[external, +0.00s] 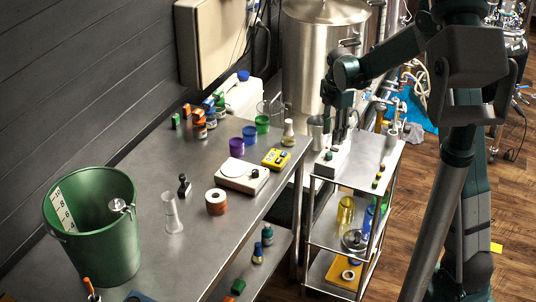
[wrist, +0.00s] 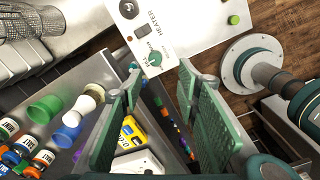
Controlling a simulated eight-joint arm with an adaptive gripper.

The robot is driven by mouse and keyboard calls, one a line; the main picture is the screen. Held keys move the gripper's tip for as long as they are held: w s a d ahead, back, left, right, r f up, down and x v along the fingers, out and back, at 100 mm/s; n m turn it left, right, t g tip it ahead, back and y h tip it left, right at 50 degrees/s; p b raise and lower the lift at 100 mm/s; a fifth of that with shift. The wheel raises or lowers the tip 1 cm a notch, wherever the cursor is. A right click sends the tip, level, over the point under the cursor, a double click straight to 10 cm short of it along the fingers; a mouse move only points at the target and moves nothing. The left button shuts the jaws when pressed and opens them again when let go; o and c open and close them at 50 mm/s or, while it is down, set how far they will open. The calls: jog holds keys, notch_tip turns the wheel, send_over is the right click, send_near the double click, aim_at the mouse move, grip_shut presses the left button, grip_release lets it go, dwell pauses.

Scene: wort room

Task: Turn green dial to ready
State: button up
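A white heater box (external: 334,161) sits on the top shelf of the steel cart. In the wrist view its panel (wrist: 185,30) has HEATER lettering. The green dial (wrist: 142,58) is on that panel, near the left fingertip; small lettering beside it is too unclear to read. A green spot on the box in the external view (external: 328,155) looks like the same dial. My gripper (wrist: 160,76) is open, its two green pads apart with nothing held. In the external view my gripper (external: 343,132) points down over the box. Contact with the dial cannot be told.
Left of the cart, the steel table (external: 140,205) holds cups, a white scale (external: 243,176), a yellow device (external: 276,158) and a green bucket (external: 95,225). A metal cup (external: 317,132) stands close beside my gripper.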

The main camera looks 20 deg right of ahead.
aim_at(326, 153)
jog(key=shift+w+f+n, duration=0.3)
jog(key=shift+w+f, duration=0.1)
jog(key=shift+f, duration=0.2)
jog(key=shift+w+f+n, duration=0.3)
jog(key=shift+w+f, duration=0.05)
jog(key=shift+f, duration=0.25)
jog(key=shift+f, duration=0.1)
jog(key=shift+f, duration=3.8)
jog(key=c, duration=0.9)
